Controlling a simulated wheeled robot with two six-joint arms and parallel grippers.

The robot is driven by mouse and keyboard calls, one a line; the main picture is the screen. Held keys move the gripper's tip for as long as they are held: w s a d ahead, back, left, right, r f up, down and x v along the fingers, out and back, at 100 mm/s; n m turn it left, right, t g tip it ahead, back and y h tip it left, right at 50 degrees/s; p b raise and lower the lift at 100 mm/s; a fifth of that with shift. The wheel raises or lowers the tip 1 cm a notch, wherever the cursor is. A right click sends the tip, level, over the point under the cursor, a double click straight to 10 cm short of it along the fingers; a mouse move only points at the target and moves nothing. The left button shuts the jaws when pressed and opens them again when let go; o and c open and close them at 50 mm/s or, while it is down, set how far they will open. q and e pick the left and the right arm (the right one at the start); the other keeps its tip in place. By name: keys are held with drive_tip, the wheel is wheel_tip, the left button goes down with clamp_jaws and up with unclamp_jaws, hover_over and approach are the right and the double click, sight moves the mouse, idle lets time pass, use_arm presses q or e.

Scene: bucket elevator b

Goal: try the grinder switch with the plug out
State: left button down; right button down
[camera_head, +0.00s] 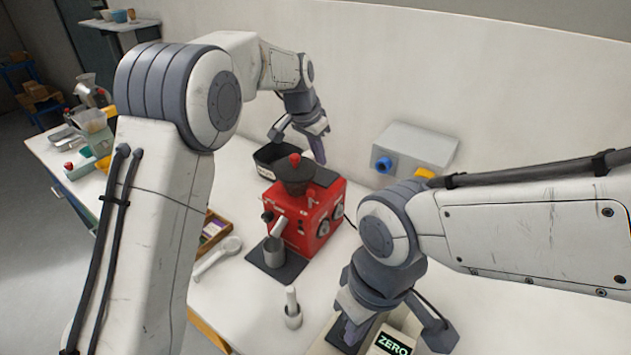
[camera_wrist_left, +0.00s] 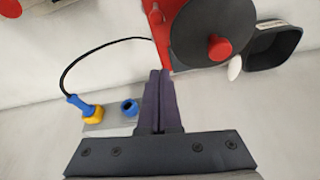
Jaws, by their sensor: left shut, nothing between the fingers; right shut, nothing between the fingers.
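The red grinder (camera_head: 296,225) stands on the bench, with a dark hopper and round dials on its right side. I cannot tell which control is the switch. In the left wrist view its red body (camera_wrist_left: 172,22) is at the top. A black cable (camera_wrist_left: 88,50) runs from it to a blue plug (camera_wrist_left: 77,101) at a yellow fitting (camera_wrist_left: 93,112). The blue socket (camera_head: 383,164) on the grey wall box (camera_head: 417,143) is empty. My left gripper (camera_head: 320,160) is shut and empty behind the grinder. My right gripper (camera_head: 350,335) is shut and empty over the scale (camera_head: 392,342).
A black bin (camera_head: 268,158) stands behind the grinder. A metal cup (camera_head: 274,252) is on its front mat. My right arm partly covers the wall box.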

sight(310, 200)
use_arm(q)
drive_tip(key=p+x, duration=0.3)
drive_tip(key=x, duration=0.5)
drive_tip(key=shift+s+a+p, duration=0.1)
drive_tip(key=shift+p, duration=0.2)
drive_tip(key=shift+s+a+r+p, duration=0.1)
drive_tip(key=shift+s+a+p, duration=0.4)
drive_tip(key=shift+s+a, duration=0.3)
drive_tip(key=shift+s+a+f, duration=0.2)
drive_tip(key=shift+s+a, duration=0.2)
drive_tip(key=shift+s, duration=0.2)
